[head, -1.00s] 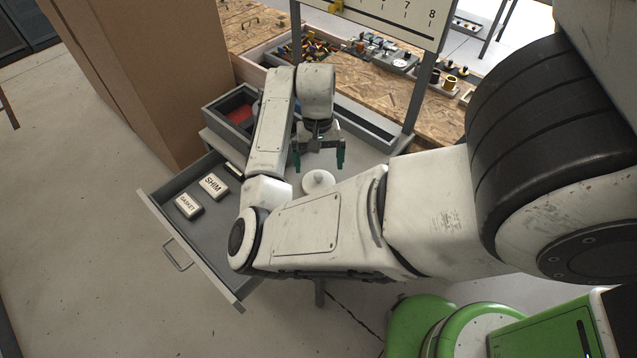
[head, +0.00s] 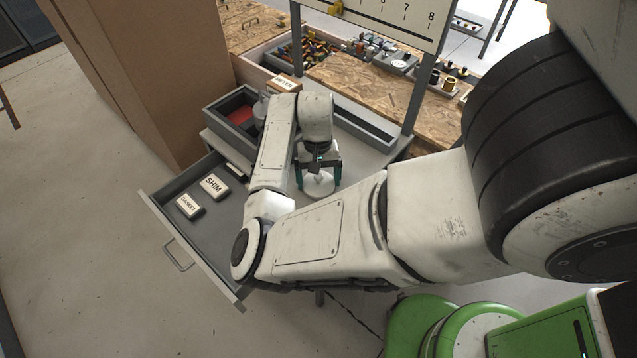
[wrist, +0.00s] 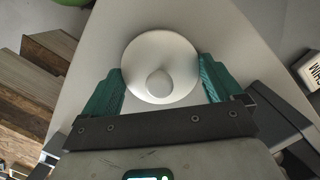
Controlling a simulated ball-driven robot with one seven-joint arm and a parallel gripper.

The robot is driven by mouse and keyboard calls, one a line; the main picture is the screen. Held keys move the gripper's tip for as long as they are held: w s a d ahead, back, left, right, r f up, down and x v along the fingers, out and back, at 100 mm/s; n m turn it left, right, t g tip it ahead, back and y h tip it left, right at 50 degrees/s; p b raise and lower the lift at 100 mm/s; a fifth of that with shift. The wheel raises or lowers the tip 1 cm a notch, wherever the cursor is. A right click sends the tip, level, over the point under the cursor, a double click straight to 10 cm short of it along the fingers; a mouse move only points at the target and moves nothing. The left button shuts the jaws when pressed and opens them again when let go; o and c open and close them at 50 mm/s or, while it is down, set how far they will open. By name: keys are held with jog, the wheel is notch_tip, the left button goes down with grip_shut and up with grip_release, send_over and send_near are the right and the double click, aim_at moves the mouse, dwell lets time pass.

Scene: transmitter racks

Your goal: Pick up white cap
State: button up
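The white cap (wrist: 160,60) is a round disc with a small knob on top, and it lies on the grey table surface. In the head view the white cap (head: 317,187) shows below my gripper, partly covered by it. My gripper (head: 319,177) points down over the cap. In the wrist view its two green fingers (wrist: 160,82) stand apart, one on each side of the cap's near half. The fingers are open; I cannot tell whether either one touches the rim.
An open drawer (head: 168,215) at the left holds a SHIM box (head: 215,187) and a GASKET box (head: 189,205). A grey bin (head: 216,108) stands behind my arm at the left. A wooden bench (head: 365,92) with small parts lies beyond a signboard (head: 400,18).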

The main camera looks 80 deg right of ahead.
jog(key=shift+c, duration=1.1)
jog(key=shift+r, duration=0.1)
